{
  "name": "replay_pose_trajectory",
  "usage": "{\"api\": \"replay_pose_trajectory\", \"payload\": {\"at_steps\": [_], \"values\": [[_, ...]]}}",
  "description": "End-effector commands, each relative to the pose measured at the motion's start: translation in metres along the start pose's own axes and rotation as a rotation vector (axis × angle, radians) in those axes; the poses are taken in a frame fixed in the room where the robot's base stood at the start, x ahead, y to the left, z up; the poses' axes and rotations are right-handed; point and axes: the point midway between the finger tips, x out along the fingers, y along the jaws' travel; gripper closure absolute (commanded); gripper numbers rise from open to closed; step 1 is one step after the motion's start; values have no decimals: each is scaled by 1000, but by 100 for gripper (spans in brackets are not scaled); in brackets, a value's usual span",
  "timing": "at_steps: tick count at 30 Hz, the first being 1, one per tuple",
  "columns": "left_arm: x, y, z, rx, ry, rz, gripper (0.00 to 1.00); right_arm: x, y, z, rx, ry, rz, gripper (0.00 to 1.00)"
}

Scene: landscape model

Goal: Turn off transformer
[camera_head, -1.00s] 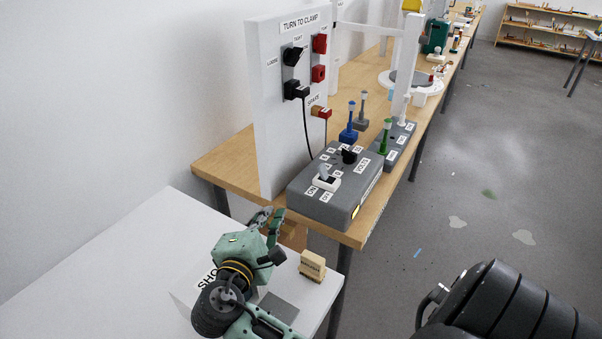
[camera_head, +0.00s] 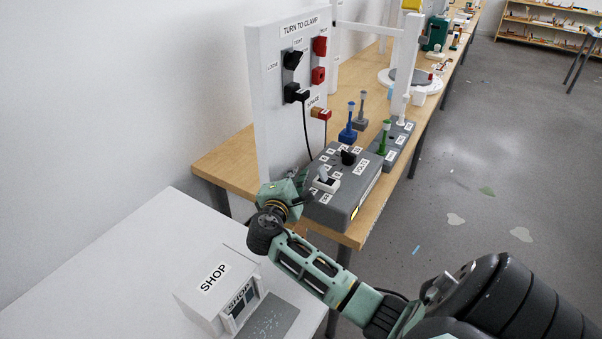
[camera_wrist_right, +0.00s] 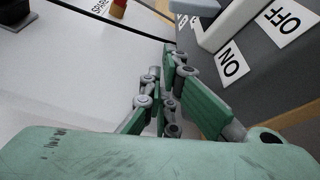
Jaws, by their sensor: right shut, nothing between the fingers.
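The transformer (camera_head: 345,205) is a grey box on the wooden table's near end, with a black knob (camera_head: 348,156) and a white switch (camera_head: 327,184) on top. In the right wrist view the switch (camera_wrist_right: 228,22) is at the top right, beside the ON label (camera_wrist_right: 232,62) and the OFF label (camera_wrist_right: 287,17). My right gripper (camera_head: 302,180) is at the left side of the transformer, close to the switch. In the wrist view its green fingers (camera_wrist_right: 170,62) are shut and empty, left of the ON label and apart from the switch. My left gripper is out of view.
A white clamp panel (camera_head: 283,100) stands behind the transformer, with a black cable hanging down from it. Blue (camera_head: 348,133) and green (camera_head: 383,138) lamp posts stand beyond. A white SHOP model (camera_head: 212,296) sits on the white table (camera_head: 110,265) below.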

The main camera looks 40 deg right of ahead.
Motion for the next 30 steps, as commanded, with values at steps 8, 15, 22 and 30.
{"api": "replay_pose_trajectory", "payload": {"at_steps": [8,15,22,30], "values": [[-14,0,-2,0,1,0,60,-10,0,24,-3,1,-1,100],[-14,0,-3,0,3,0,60,-11,0,25,-2,1,-1,100],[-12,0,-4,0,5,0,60,-11,0,25,6,1,2,100],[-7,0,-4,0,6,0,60,-12,2,28,54,2,19,100]]}}
